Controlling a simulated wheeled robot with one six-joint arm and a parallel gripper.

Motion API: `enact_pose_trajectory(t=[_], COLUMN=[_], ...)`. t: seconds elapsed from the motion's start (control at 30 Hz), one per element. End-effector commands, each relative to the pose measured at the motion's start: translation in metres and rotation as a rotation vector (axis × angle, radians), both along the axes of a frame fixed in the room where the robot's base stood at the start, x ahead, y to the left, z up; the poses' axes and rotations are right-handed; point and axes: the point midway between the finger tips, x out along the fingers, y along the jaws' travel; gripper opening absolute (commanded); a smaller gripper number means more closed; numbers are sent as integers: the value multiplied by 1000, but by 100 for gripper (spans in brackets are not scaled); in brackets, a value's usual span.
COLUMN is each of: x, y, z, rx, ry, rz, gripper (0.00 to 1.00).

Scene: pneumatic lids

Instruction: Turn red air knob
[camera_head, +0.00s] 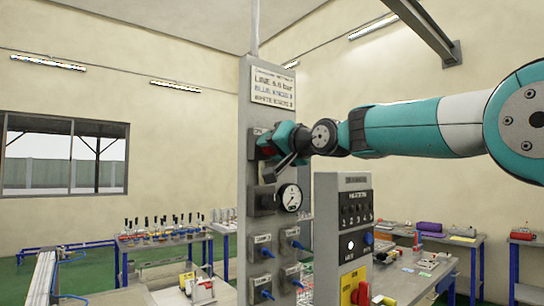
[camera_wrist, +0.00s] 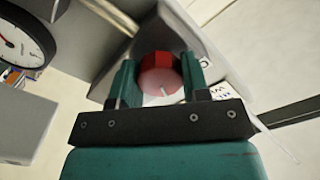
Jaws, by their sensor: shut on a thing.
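The red air knob (camera_wrist: 160,73) sits on its grey mount, and a pale line marks its face in the wrist view. My gripper (camera_wrist: 160,78) has a green finger on each side of the knob and is shut on it. In the head view, my gripper (camera_head: 272,145) reaches the upper part of the grey panel (camera_head: 250,110) from the right. A small bit of red shows there, and the arm hides most of the knob. A round white gauge (camera_head: 290,197) is on the panel below my gripper; a gauge (camera_wrist: 18,45) also shows at the wrist view's upper left.
Blue knobs (camera_head: 267,253) on grey blocks are low on the panel. A sign (camera_head: 273,87) is at its top. A grey control box (camera_head: 343,235) with a red and yellow button (camera_head: 360,293) stands just right, below my arm. Tables with bottles and tools stand behind.

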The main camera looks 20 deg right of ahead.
Motion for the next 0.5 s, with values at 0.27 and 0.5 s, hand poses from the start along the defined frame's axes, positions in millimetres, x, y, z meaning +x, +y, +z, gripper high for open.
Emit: enact_pose_trajectory(t=[0.27, 0.5], x=[0, 0], y=[-1, -1], z=[-4, -3], rx=[-243, -453], ry=[-102, -189], rz=[-1, -2], gripper=[19, 19])
